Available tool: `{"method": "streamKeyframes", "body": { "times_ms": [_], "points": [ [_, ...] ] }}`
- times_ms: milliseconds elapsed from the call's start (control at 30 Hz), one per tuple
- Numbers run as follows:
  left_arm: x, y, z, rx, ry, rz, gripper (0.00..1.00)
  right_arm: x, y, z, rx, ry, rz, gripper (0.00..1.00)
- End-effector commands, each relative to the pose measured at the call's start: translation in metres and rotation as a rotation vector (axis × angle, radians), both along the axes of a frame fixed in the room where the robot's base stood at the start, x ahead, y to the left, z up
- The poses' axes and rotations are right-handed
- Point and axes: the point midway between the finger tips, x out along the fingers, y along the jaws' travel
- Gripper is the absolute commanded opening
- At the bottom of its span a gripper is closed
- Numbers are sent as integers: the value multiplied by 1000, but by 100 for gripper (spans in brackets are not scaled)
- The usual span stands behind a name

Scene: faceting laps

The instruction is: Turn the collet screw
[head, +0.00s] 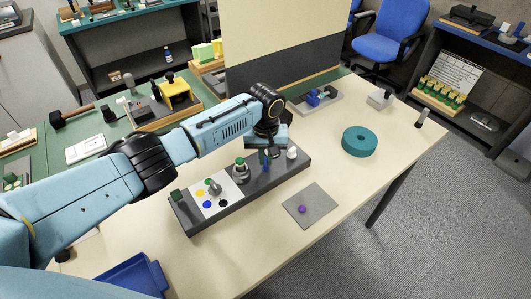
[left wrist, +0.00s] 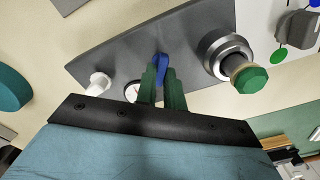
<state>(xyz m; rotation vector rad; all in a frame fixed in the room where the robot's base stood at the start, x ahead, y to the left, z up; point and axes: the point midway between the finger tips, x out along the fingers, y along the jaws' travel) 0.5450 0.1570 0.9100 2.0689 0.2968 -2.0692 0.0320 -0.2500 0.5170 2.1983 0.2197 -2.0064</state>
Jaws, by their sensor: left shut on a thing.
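The collet screw appears to be the small blue piece (head: 265,167) on the long dark grey base (head: 276,177). It also shows in the left wrist view (left wrist: 160,64) as a blue upright tab. My left gripper (head: 263,154) points down over the base, shut on the blue piece. In the left wrist view its green fingers (left wrist: 161,88) lie on either side of the tab and hide its lower part. A round metal collet with a green faceted piece (head: 240,171) stands beside it. My right gripper is in neither view.
A white knob (head: 292,152) stands at the base's right end. A card with coloured dots (head: 222,198) lies to the left. A grey mat (head: 318,196) with a purple stone, a teal disc (head: 360,142) and a blue tray (head: 130,278) are on the table. The table's front right is clear.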

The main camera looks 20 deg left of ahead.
Motion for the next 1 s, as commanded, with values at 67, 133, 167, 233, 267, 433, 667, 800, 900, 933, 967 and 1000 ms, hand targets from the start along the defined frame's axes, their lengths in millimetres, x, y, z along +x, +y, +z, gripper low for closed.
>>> {"method": "streamKeyframes", "body": {
  "times_ms": [67, 133, 167, 233, 267, 433, 667, 800, 900, 933, 967, 1000],
  "points": [
    [-1, 0, 3, -1, 3, -62, 0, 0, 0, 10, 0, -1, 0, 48],
    [-1, -1, 3, 0, 2, -126, 0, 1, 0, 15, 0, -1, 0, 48],
    [-1, -1, 3, 0, 3, -154, 0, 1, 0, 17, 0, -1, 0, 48],
    [-1, -1, 3, -1, 4, -222, 0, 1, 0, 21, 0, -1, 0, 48],
    [-1, -1, 3, -1, 3, -250, 0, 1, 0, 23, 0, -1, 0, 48],
    [0, -2, 2, -2, 2, -412, 0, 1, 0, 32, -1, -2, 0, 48],
    [0, -2, 1, -1, 2, -629, 0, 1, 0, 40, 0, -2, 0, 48],
    [-1, -4, 1, -1, 1, -764, 0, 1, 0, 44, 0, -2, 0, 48],
    [0, -4, 1, -1, 1, -857, 0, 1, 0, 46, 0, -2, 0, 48],
    [0, -4, 1, -1, 1, -884, 0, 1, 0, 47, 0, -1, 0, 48],
    [-1, -4, 1, 0, 1, -911, 0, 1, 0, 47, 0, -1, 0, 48],
    [-1, -4, 1, 0, 1, -947, 0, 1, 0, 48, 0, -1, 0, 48]
  ]
}}
